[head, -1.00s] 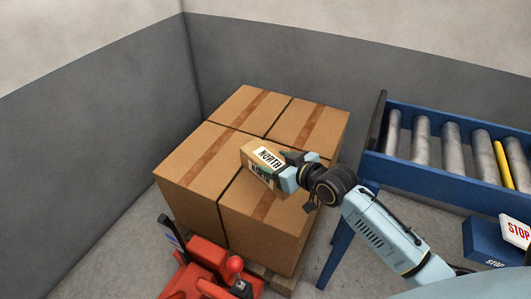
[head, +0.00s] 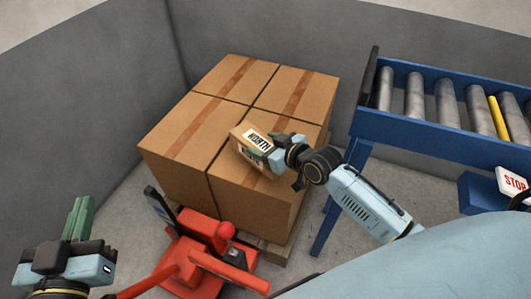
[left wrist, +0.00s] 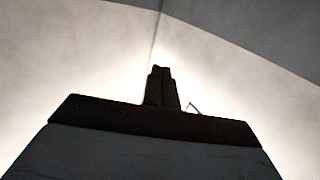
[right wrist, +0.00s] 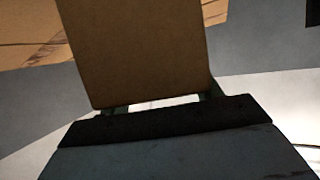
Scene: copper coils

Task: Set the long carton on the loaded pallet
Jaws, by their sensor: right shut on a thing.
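The long carton (head: 243,139) is a small brown box with a white "NORTH" label, seen in the head view over the near right box of the pallet load. My right gripper (head: 273,156) is shut on its right end. In the right wrist view the carton (right wrist: 135,50) fills the space between the fingers. I cannot tell whether its underside touches the box below. The loaded pallet (head: 273,252) is wooden and mostly hidden under several large taped boxes (head: 185,125). My left gripper (head: 80,218) is shut and empty at the lower left, fingers together.
A red pallet jack (head: 205,250) stands at the pallet's near side. A blue roller conveyor (head: 430,138) stands to the right, with a STOP sign (head: 512,183) near it. Grey walls (head: 80,110) close in behind and left of the load. Bare floor shows at left.

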